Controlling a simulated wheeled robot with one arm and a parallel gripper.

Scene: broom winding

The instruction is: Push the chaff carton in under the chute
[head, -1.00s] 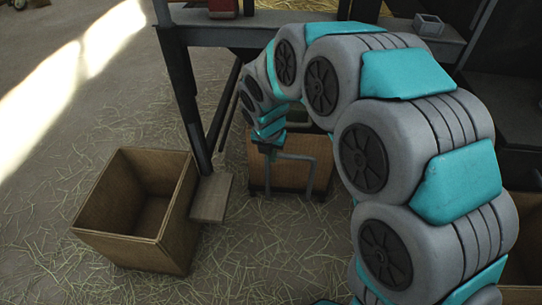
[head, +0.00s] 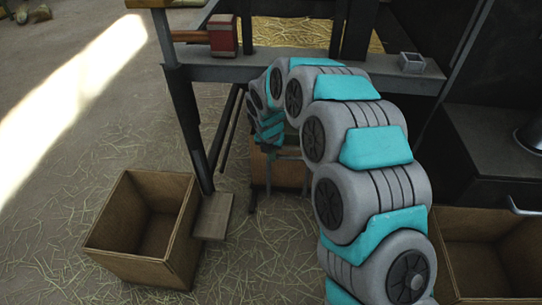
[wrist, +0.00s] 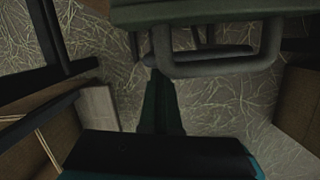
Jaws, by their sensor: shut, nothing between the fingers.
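Three brown cartons show in the head view, and no marking tells which is the chaff carton. An open, empty one (head: 131,256) stands on the floor at left. Another (head: 287,176) stands under the bench, partly hidden by my arm and a grey bar frame. A third open carton (head: 490,223) is at lower right. My gripper (wrist: 160,98) is shut and empty, its dark fingers pointing over straw-strewn floor. In the head view it is hard to make out at the carton under the bench; contact cannot be told. I cannot tell which part is the chute.
A small wooden board (head: 213,216) sits low between the left carton and a dark bench leg. The grey bench (head: 300,67) spans above, with a red block (head: 223,36) and a small metal box (head: 411,62) on it. Straw-covered floor in front is open.

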